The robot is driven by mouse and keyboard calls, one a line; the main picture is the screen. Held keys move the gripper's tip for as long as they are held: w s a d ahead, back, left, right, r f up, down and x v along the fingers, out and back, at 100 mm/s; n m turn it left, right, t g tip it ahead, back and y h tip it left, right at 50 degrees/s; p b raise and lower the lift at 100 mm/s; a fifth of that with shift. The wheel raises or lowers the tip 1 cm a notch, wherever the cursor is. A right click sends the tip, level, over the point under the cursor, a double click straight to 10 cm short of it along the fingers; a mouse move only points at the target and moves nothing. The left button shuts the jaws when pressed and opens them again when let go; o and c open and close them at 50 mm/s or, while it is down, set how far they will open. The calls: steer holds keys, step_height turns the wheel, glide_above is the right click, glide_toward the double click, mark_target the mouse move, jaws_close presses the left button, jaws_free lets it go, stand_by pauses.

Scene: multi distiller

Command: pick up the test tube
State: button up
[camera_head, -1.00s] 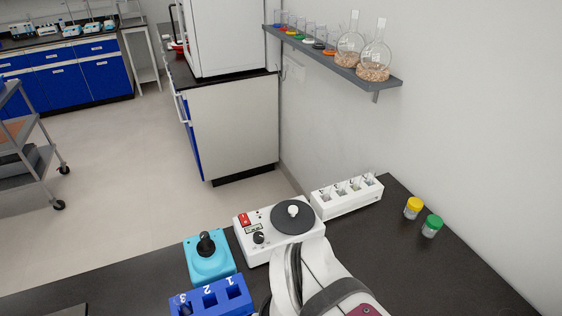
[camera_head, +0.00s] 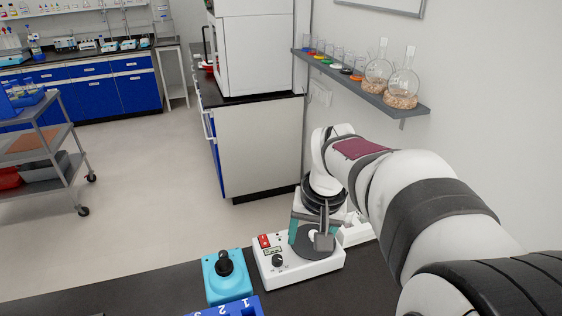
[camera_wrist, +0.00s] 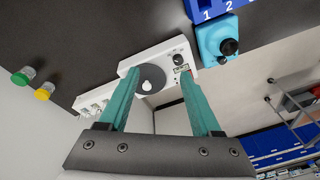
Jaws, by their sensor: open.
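I cannot make out a test tube in any view. The blue rack numbered 1 and 2 (camera_head: 243,307) is cut off at the bottom edge of the head view, and a corner of it shows in the wrist view (camera_wrist: 240,4). My gripper (camera_wrist: 158,80) is open, with its two teal fingers apart and nothing seen between them. In the head view my gripper (camera_head: 310,232) is over the white stirrer (camera_head: 300,273) with its dark round plate. The white slotted holder (camera_wrist: 96,101) is beside the stirrer and partly hidden by my arm in the head view.
A cyan mixer (camera_head: 227,280) with a black top stands left of the stirrer. Jars with green (camera_wrist: 24,75) and yellow (camera_wrist: 45,91) lids stand on the dark bench. A wall shelf (camera_head: 390,101) holds flasks and small vessels. Bare bench (camera_head: 140,290) lies left of the mixer.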

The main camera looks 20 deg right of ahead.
steer(key=w+d+f, duration=0.2)
steer(key=w+d, duration=0.5)
steer(key=d, duration=0.1)
steer(key=t+h, duration=0.1)
steer(key=h, duration=0.1)
glide_toward(350, 213)
steer(key=shift+t, duration=0.3)
steer(key=x, duration=1.1)
steer(key=shift+s+f, duration=0.15)
steer(key=shift+f, duration=0.25)
jaws_close()
